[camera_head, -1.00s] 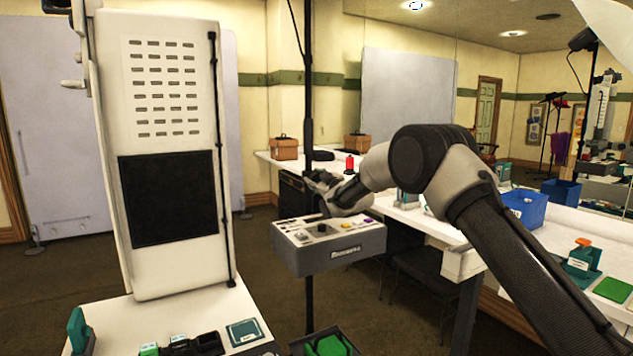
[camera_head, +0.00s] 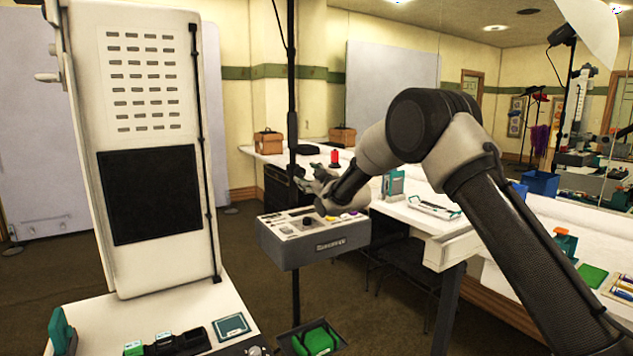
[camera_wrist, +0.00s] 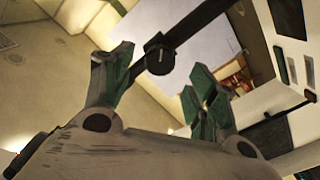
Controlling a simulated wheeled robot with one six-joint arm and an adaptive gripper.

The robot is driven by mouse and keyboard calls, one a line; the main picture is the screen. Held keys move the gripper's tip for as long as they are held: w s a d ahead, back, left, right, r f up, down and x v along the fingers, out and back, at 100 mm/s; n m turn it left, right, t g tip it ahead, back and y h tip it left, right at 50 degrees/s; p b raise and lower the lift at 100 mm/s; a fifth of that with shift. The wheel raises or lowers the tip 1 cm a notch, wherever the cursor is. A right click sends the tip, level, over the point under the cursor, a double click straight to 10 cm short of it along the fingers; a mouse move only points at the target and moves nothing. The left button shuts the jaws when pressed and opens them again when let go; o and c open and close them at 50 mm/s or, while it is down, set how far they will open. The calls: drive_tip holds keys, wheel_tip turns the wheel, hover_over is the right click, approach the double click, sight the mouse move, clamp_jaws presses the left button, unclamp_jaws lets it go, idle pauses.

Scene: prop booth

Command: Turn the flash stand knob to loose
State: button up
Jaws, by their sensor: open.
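The flash stand is a thin black upright pole (camera_head: 292,95) left of centre in the head view. In the wrist view the pole (camera_wrist: 195,25) runs diagonally, with a dark round knob (camera_wrist: 158,60) on it. My gripper (camera_head: 304,180) is beside the pole, above the grey control box. In the wrist view my gripper (camera_wrist: 160,85) is open and empty, with its green-padded fingers apart. The knob appears between the fingertips in that picture; how far ahead it lies is unclear. In the head view I cannot make out the knob. Its setting cannot be read.
The grey control box (camera_head: 315,248) with knobs and buttons sits just below my gripper. A tall white panel unit (camera_head: 155,270) stands at the left. A white counter (camera_head: 440,240) with small items runs along the right. A tray (camera_head: 285,345) with a green object is in front.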

drive_tip(key=v, duration=0.6)
drive_tip(key=shift+s, duration=0.15)
drive_tip(key=shift+d, duration=0.15)
